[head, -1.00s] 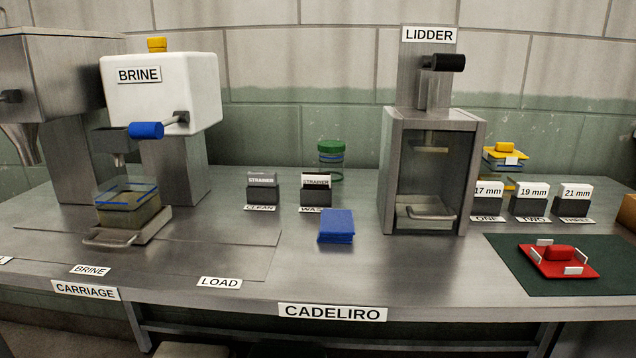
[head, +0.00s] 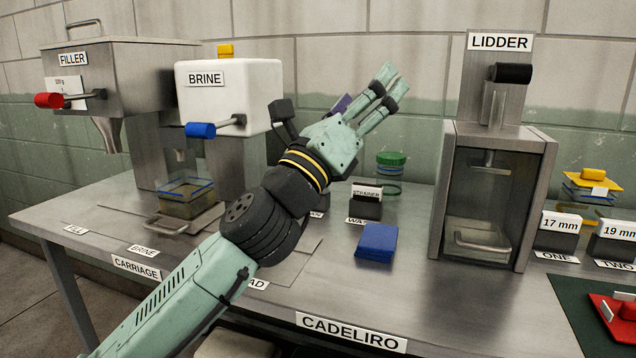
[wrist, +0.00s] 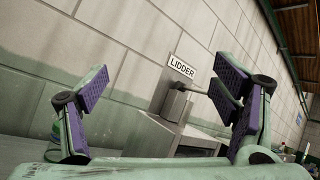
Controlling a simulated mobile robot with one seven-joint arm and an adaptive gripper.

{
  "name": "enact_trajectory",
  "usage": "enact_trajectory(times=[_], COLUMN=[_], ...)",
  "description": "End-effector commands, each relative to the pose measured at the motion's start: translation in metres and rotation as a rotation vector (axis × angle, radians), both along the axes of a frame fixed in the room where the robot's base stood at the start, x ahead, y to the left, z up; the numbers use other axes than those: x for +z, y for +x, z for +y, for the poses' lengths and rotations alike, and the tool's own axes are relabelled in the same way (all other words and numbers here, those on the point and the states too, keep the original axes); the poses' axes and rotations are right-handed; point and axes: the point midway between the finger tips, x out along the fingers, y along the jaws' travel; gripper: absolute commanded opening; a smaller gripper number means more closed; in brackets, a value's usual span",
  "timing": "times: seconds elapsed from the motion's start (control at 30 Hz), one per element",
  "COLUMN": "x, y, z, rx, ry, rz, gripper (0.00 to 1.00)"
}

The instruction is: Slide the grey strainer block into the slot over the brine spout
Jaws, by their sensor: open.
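The clean holder, which showed a grey-topped strainer block earlier, is hidden behind my arm in the head view. The WASH holder (head: 366,208), dark with a white STRAINER label, shows just right of my wrist. The brine spout (head: 181,155) hangs under a dark housing (head: 173,139) on the white BRINE machine (head: 228,98); I cannot make out the slot clearly. My gripper (head: 385,92) is open and empty, raised high above the table between the BRINE machine and the lidder. In the wrist view my open gripper (wrist: 165,110) has its purple-padded fingers wide apart.
A clear container (head: 187,197) stands on the carriage under the spout. The blue lever (head: 201,130) sticks out beside the spout. The lidder (head: 493,190) stands at the right.

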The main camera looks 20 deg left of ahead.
Motion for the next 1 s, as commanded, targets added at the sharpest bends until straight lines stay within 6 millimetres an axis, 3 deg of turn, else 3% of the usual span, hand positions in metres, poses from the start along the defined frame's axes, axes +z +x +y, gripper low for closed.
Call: enact_trajectory(times=[0.03, 0.1, 0.2, 0.33, 0.47, 0.7, 1.0], x=[-0.039, -0.093, -0.155, -0.201, -0.217, -0.217, -0.219], y=[0.031, 0.062, 0.08, 0.083, 0.091, 0.128, 0.156], z=[0.022, 0.057, 0.104, 0.146, 0.16, 0.158, 0.152], rx=[0.116, 0.25, 0.379, 0.468, 0.496, 0.495, 0.492], ry=[0.111, 0.255, 0.404, 0.515, 0.553, 0.554, 0.552], rz=[0.094, 0.211, 0.341, 0.441, 0.477, 0.477, 0.478], gripper=[0.82, 0.82, 0.82, 0.82, 0.82, 0.82, 0.82])
